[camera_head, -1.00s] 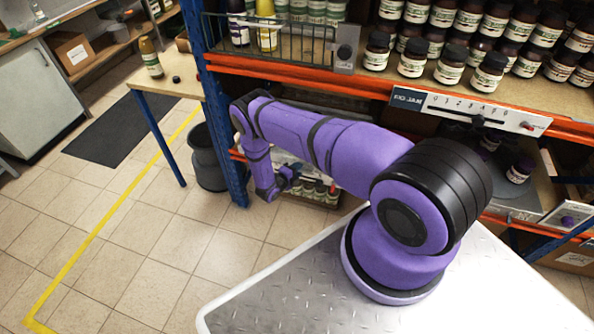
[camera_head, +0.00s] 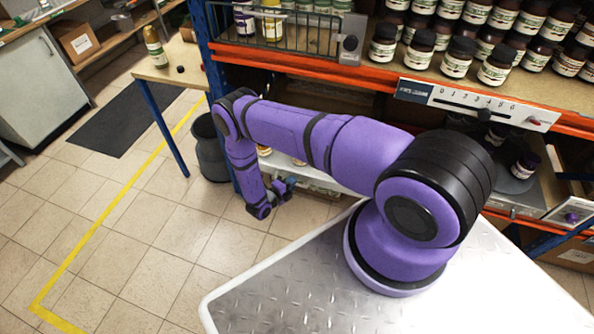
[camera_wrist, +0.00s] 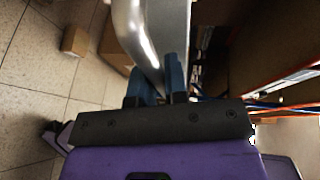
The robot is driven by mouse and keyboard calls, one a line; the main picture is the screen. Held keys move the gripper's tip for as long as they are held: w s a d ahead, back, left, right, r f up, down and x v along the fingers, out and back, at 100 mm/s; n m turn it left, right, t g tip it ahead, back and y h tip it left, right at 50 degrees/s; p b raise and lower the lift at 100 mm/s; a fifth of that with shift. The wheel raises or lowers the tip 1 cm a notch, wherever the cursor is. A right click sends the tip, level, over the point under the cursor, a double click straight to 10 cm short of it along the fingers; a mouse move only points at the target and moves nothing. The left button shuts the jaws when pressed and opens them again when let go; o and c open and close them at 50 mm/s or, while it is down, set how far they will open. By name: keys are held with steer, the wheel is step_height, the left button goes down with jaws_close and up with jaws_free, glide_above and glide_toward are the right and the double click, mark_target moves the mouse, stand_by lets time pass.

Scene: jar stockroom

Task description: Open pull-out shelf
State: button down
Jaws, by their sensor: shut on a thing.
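My gripper (camera_head: 284,187) is low at the front of the orange-and-blue rack, beside the pale front of the pull-out shelf (camera_head: 322,183). In the wrist view its two blue fingers (camera_wrist: 161,80) are shut on the curved, shiny metal handle (camera_wrist: 135,28). The grey front panel of the shelf (camera_wrist: 170,25) runs alongside the handle. My arm hides much of the shelf in the head view, with only a few jars partly visible behind its front.
A blue rack post (camera_head: 208,60) and a dark bin (camera_head: 211,147) stand left of my gripper. A wooden table (camera_head: 165,72) holds a bottle. Jars crowd the upper shelf (camera_head: 375,75). Cartons (camera_wrist: 76,40) show in the wrist view. Tiled floor in front is open.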

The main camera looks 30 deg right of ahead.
steer(key=s+a, duration=0.7)
steer(key=a, duration=0.3)
steer(key=shift+s, duration=0.3)
steer(key=c, duration=1.2)
jaws_free()
steer(key=shift+o, duration=0.2)
steer(key=v, duration=1)
steer(key=shift+a, duration=0.3)
steer(key=shift+s, duration=0.1)
